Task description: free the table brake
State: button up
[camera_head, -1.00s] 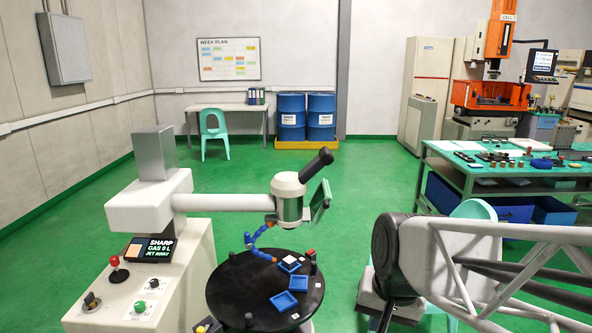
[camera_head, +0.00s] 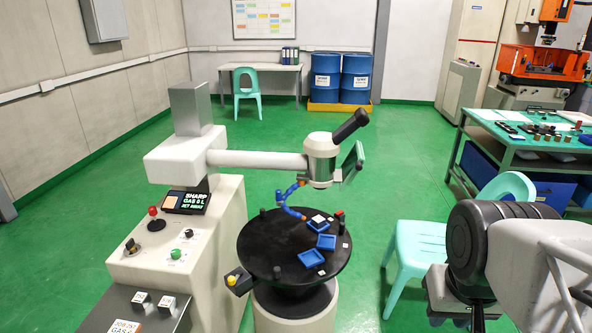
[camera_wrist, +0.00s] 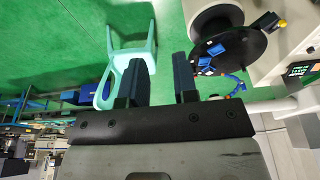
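The round black table (camera_head: 262,243) stands on a pale pedestal in the head view. A small dark block with a yellow knob (camera_head: 238,279) sits at its left front edge; it may be the table brake, but I see no label on it. The knob also shows at the top right of the wrist view (camera_wrist: 283,23), beside the table (camera_wrist: 253,50). My gripper (camera_wrist: 160,62) is open and empty, its two dark fingers apart, well away from the table and knob. In the head view my wrist is at lower right; the fingers are not clear there.
Blue trays (camera_head: 312,258), small blocks and a jointed blue hose (camera_head: 289,209) are on or over the table. A microscope-like head (camera_head: 322,160) overhangs it. A control console (camera_head: 180,240) stands left. A turquoise chair (camera_head: 415,245) is between the table and my arm.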

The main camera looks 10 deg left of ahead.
jog(key=shift+o, duration=1.1)
jog(key=shift+w, duration=0.15)
jog(key=shift+o, duration=0.9)
jog(key=shift+w+a, duration=0.1)
jog(key=shift+w, duration=0.2)
jog(key=w+a+f+n+t+y, duration=0.1)
jog(key=w+a+f+t, duration=0.15)
jog(key=w+a, duration=0.4)
jog(key=w+a+f+n+t, duration=0.1)
jog(key=w+a+f, duration=0.2)
jog(key=w, duration=0.7)
jog(key=w+a+f+n+t+y, duration=0.1)
jog(key=w+a+f+t, duration=0.15)
jog(key=w+a, duration=0.4)
jog(key=n+t+y, duration=0.3)
jog(key=t+y, duration=0.2)
jog(key=y, duration=0.1)
send_over(232, 282)
jog(key=d, duration=0.7)
notch_tip(232, 282, down, 24)
jog(key=s+a+f, duration=0.1)
jog(key=f, duration=0.1)
jog(key=s+a+f+t+y, duration=0.1)
jog(key=a+f, duration=0.1)
jog(key=s+a+f+y, duration=0.1)
jog(key=s+f, duration=0.1)
jog(key=shift+a+n, duration=0.2)
jog(key=shift+n, duration=0.2)
jog(key=shift+w, duration=0.1)
